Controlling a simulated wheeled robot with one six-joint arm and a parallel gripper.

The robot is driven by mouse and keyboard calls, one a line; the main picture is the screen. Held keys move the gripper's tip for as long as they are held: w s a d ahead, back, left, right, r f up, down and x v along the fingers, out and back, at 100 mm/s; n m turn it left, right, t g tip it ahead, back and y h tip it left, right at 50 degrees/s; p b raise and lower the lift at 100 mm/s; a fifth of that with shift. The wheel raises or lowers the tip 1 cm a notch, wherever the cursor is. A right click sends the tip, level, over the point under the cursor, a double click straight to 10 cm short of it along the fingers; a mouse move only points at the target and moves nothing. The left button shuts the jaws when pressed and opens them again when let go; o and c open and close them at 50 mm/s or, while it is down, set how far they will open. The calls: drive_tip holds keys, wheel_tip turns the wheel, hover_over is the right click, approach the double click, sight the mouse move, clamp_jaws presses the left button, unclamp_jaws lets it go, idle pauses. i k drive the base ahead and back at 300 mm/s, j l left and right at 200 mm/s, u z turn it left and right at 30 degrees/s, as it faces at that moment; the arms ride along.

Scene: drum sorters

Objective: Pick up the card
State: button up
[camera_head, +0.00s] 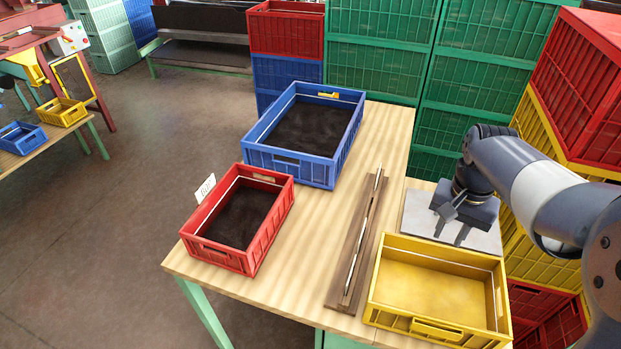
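A small white card (205,188) with dark marks stands upright at the back left edge of the red crate (221,252). Whether it is clipped to the rim or stands behind it, I cannot tell. A long wooden rack (343,283) has a slot with thin pale edges in it; they are too narrow to tell whether these are cards. My gripper (452,231) points down over a pale grey plate (418,210) at the right of the table. Its two fingers are apart with nothing seen between them.
A blue crate (287,170) with a dark bottom stands at the back of the wooden table (300,233). An empty yellow crate (412,322) stands at the front right, close to my gripper. Stacked green crates (380,45) and red crates (580,90) wall the back and right.

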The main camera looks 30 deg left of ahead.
sight(202, 193)
drive_tip(key=k+j, duration=0.15)
drive_tip(key=j, duration=0.25)
drive_tip(key=k+j+u, duration=0.15)
drive_tip(key=j, duration=0.3)
drive_tip(key=k+j, duration=0.1)
drive_tip(key=j, duration=0.3)
drive_tip(key=k+j+u, duration=0.15)
drive_tip(key=j, duration=0.3)
drive_tip(key=i+j+u, duration=0.15)
drive_tip(key=i+j, duration=0.5)
drive_tip(key=j, duration=0.1)
